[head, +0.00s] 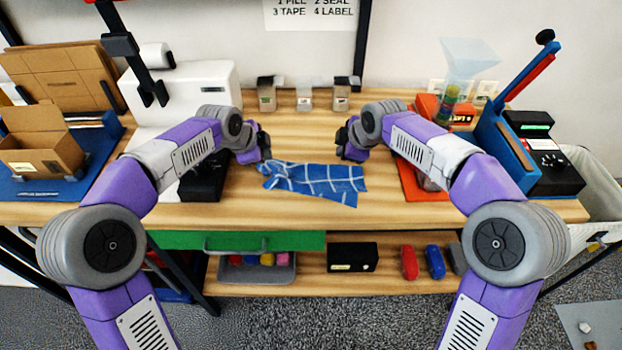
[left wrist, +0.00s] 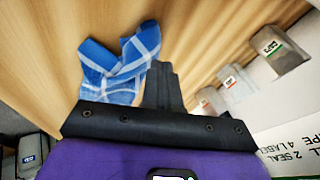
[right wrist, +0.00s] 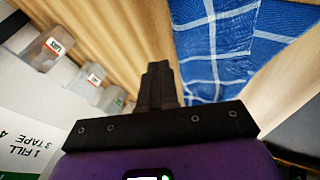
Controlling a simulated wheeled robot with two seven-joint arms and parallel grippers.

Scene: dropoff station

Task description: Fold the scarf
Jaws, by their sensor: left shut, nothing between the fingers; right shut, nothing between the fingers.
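The scarf (head: 315,180) is blue with white lines and lies on the middle of the wooden table. Its left part looks bunched or folded over; its right part lies flatter with a slanted end. My left gripper (head: 262,150) is shut and empty by the scarf's upper left end. In the left wrist view the scarf (left wrist: 122,65) shows crumpled beside the shut fingers (left wrist: 162,85). My right gripper (head: 345,148) is shut and empty, just beyond the scarf's upper right side. In the right wrist view the scarf (right wrist: 225,45) spreads beside the shut fingers (right wrist: 158,85).
Several small labelled containers (head: 304,99) stand along the back. A black box (head: 203,182) lies left of the scarf. An orange mat (head: 412,180) lies to the right, and a cardboard box (head: 42,140) stands far left. The table in front of the scarf is clear.

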